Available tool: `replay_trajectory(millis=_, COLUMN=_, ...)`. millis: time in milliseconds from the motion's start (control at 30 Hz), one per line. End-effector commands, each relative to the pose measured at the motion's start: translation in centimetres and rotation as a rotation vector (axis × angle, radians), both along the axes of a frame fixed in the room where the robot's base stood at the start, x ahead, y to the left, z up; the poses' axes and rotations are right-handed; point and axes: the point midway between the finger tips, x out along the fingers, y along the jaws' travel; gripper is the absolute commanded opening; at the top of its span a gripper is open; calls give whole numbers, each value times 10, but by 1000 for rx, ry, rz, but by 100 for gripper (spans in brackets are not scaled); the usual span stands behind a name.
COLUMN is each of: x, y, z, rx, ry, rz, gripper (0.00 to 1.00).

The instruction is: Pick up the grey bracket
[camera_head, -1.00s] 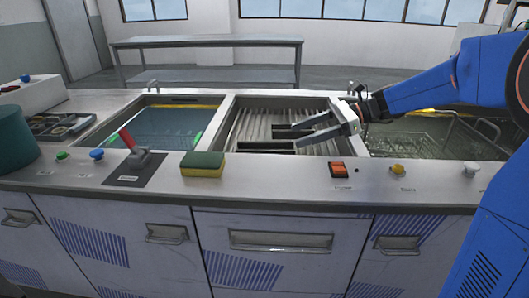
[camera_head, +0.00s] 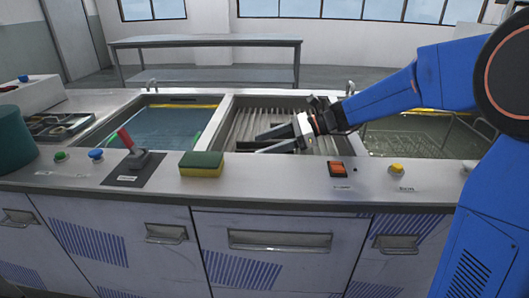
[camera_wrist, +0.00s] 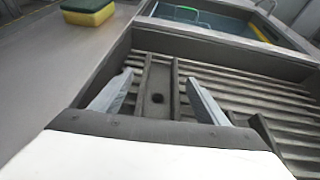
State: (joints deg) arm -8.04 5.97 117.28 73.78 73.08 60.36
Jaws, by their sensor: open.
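The grey bracket (camera_wrist: 157,98) lies on the ribbed floor of the middle basin. In the wrist view it is a dark grey channel shape with a round hole, between my two fingers. My gripper (camera_wrist: 158,77) is open, with one finger on each side of the bracket and its near part hidden by the gripper body. In the head view my gripper (camera_head: 258,144) reaches into the middle basin from the right, and a dark part of the bracket (camera_head: 245,146) shows near the fingertips. I cannot tell whether the fingers touch it.
The middle basin (camera_head: 225,120) has raised walls around its ribbed floor. A water-filled tank (camera_head: 165,128) is to the left, and another tank with a wire basket (camera_head: 415,140) is to the right.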

Motion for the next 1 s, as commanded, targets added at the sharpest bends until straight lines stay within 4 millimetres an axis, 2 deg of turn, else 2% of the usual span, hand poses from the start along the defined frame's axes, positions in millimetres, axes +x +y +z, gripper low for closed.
replay_trajectory(millis=133, x=-1, y=18, z=-7, rx=1, ry=2, rz=1, gripper=68)
replay_trajectory(millis=367, x=-1, y=20, z=-8, rx=1, ry=1, rz=0, gripper=68)
replay_trajectory(millis=400, x=-1, y=20, z=-8, rx=1, ry=1, rz=0, gripper=66)
replay_trajectory(millis=633, x=-1, y=20, z=-8, rx=1, ry=1, rz=0, gripper=11)
replay_trajectory(millis=867, x=-1, y=20, z=-7, rx=1, ry=0, rz=0, gripper=8)
replay_trajectory(millis=1000, x=-1, y=20, z=2, rx=2, ry=-3, rz=-1, gripper=8)
